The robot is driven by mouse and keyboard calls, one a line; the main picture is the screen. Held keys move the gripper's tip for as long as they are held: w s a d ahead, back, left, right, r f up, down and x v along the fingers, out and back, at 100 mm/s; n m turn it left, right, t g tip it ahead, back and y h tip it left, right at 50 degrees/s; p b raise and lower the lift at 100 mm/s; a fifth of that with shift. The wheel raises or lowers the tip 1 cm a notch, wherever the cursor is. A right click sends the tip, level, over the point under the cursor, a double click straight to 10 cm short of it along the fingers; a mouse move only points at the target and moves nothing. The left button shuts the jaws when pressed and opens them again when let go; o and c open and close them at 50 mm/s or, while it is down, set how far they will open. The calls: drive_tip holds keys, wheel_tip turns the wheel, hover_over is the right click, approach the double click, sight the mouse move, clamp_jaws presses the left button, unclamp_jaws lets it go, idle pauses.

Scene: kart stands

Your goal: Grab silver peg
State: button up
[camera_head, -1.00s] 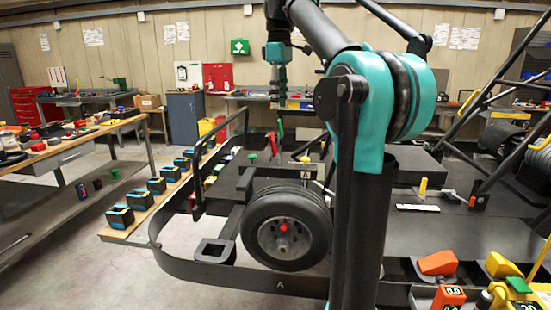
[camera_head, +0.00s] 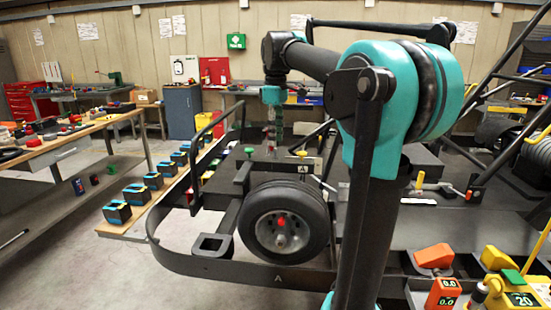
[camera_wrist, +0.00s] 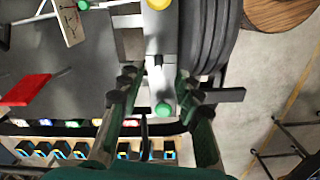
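My gripper (camera_head: 271,148) points down over the dark kart frame, just behind the wheel. In the wrist view my gripper (camera_wrist: 157,80) is open, with its fingers well apart. A slim grey piece (camera_wrist: 158,76) shows between the fingertips, not touching either; I cannot tell for sure whether it is the silver peg. A green knob (camera_wrist: 163,109) lies between the fingers, and a yellow knob (camera_wrist: 158,5) is at the top edge. In the head view the green knob (camera_head: 248,150) and yellow knob (camera_head: 301,154) stand on either side of my gripper.
The wheel (camera_head: 284,222) stands in front of my gripper. A low bench (camera_head: 140,233) with several black, blue and yellow boxes is at the left. A workbench (camera_head: 60,150) with tools stands further left. Orange and yellow devices (camera_head: 445,293) are at the lower right.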

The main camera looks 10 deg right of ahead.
sight(275, 157)
wheel_tip(275, 157, down, 4)
drive_tip(key=shift+w+f, duration=0.1)
drive_tip(key=shift+c, duration=0.2)
clamp_jaws()
